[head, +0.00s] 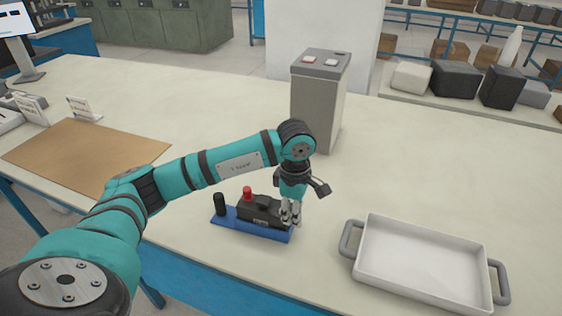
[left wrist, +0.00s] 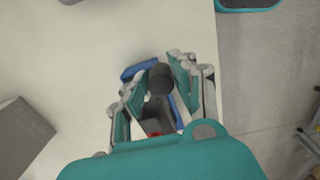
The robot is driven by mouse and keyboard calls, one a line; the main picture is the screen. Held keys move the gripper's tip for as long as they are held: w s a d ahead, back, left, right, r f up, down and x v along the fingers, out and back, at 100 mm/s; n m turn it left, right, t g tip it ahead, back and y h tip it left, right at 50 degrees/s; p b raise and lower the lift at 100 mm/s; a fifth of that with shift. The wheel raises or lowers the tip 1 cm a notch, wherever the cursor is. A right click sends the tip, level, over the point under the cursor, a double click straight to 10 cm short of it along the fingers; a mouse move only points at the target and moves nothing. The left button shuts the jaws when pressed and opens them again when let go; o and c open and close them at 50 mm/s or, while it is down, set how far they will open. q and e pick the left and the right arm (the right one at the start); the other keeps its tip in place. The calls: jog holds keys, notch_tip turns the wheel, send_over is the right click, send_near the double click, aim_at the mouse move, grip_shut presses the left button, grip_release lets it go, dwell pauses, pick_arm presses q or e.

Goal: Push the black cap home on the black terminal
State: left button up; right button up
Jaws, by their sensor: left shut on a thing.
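A black battery (head: 258,212) sits on a blue base plate (head: 262,232) near the table's front edge. A red cap (head: 247,191) stands on its left part, and a black post (head: 219,204) stands at the plate's left end. My left gripper (head: 291,214) points down at the battery's right end. In the left wrist view its fingers are around the dark round black cap (left wrist: 161,78), and it is shut on it. The black terminal is hidden under the cap and fingers, so I cannot tell how far down the cap sits. My right gripper is not in view.
A grey tower (head: 318,105) stands behind the gripper. A white tray (head: 424,294) with grey handles lies to the right. A brown mat (head: 85,155) lies at the left. The table between the tower and tray is clear.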

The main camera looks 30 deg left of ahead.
pick_arm(q)
jog(key=w+a+r+n+p, duration=0.1)
jog(key=a+n, duration=0.1)
jog(key=n, duration=0.1)
jog(key=w+a+r+n+p, duration=0.1)
jog(key=a+n+p, duration=0.1)
jog(key=n, duration=0.1)
jog(key=w+a+r+n+p, duration=0.1)
jog(key=a+n, duration=0.1)
jog(key=n, duration=0.2)
jog(key=shift+w, duration=0.1)
jog(key=shift+f, duration=0.6)
jog(key=shift+f+b, duration=1)
jog(key=shift+f, duration=0.6)
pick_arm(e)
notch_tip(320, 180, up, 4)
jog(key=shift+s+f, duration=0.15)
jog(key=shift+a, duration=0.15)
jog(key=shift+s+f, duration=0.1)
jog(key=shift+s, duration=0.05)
